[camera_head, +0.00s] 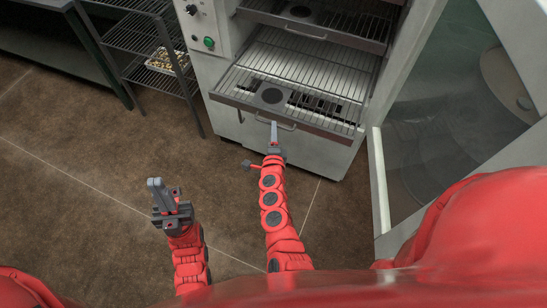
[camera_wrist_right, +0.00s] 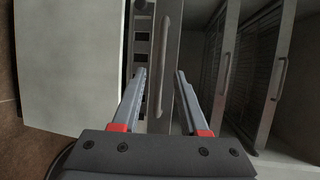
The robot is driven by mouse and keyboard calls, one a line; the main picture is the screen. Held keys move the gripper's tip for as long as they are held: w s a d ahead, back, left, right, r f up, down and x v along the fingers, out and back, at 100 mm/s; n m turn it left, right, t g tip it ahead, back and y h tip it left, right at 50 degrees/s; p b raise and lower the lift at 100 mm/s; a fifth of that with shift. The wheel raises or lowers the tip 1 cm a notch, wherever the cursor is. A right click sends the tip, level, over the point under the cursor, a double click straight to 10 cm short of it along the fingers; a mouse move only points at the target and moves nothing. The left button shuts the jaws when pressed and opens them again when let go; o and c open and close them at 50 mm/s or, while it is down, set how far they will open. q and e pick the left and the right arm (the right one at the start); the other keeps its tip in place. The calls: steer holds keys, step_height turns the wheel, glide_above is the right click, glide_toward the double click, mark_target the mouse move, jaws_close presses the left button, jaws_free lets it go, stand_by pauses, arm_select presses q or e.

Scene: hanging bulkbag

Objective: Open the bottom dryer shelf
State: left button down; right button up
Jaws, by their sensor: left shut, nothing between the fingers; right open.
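The bottom dryer shelf is a wire rack (camera_head: 300,62) with a grey metal front (camera_head: 325,133). Its front appears to stand slightly proud of the cabinet. A bar handle (camera_head: 276,122) is on that front; the handle (camera_wrist_right: 165,62) runs upright in the right wrist view. My right gripper (camera_head: 273,127) is at this handle, and its open fingers (camera_wrist_right: 158,76) lie on either side of the bar without being closed on it. Whether a finger touches it I cannot tell. My left gripper (camera_head: 154,182) is shut and empty, over the floor left of the dryer.
An upper shelf (camera_head: 312,28) with its own handle is above. The glass dryer door (camera_head: 377,180) stands open at the right. A control panel with a green button (camera_head: 209,42) is at the left. A wire rack (camera_head: 138,72) holds a tray (camera_head: 167,62). The floor (camera_head: 95,170) in front is clear.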

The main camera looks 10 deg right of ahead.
steer(key=b+v, duration=0.2)
steer(key=v, duration=1.3)
steer(key=shift+r, duration=0.1)
